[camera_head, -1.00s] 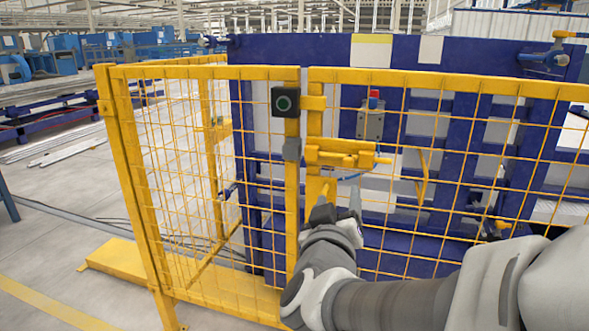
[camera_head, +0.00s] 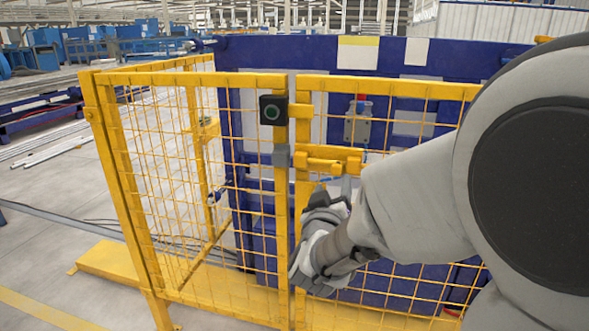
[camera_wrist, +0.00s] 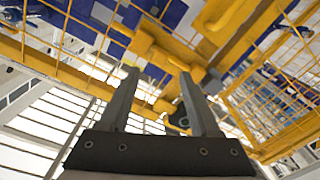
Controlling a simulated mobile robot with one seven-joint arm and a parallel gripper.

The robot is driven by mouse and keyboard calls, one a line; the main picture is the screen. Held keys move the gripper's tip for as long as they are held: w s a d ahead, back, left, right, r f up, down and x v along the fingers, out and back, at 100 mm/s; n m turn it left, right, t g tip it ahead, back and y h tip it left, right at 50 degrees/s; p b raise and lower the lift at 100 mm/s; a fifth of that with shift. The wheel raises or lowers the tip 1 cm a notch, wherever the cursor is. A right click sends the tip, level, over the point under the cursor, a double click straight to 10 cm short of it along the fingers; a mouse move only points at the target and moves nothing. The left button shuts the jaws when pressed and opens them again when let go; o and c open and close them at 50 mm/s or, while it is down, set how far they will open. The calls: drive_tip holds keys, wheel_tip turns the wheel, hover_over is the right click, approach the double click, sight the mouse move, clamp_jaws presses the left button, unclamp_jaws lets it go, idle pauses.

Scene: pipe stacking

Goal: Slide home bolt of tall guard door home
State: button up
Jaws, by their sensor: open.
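The yellow guard door (camera_head: 388,88) is the mesh panel on the right, upright beside the fixed mesh panel's post. Its yellow bolt (camera_head: 325,164) lies horizontally in a housing near the door's left edge; the right part is close to or behind my arm. A grey block (camera_head: 281,155) sits on the fixed post, left of the bolt. My gripper (camera_head: 335,187) is open just below the bolt, fingers pointing up. In the wrist view both fingers (camera_wrist: 160,73) are apart with nothing gripped, and yellow bolt hardware (camera_wrist: 165,48) lies beyond the tips. Contact cannot be told.
A black box with a green ring (camera_head: 273,110) is on the fixed post above the grey block. A blue frame (camera_head: 250,55) stands behind the mesh. My arm covers much of the right side. Open floor (camera_head: 45,225) lies left of the fence.

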sight(335, 171)
drive_tip(key=b+x, duration=0.1)
drive_tip(key=x, duration=0.7)
drive_tip(key=shift+w, duration=0.3)
clamp_jaws()
idle(1.0)
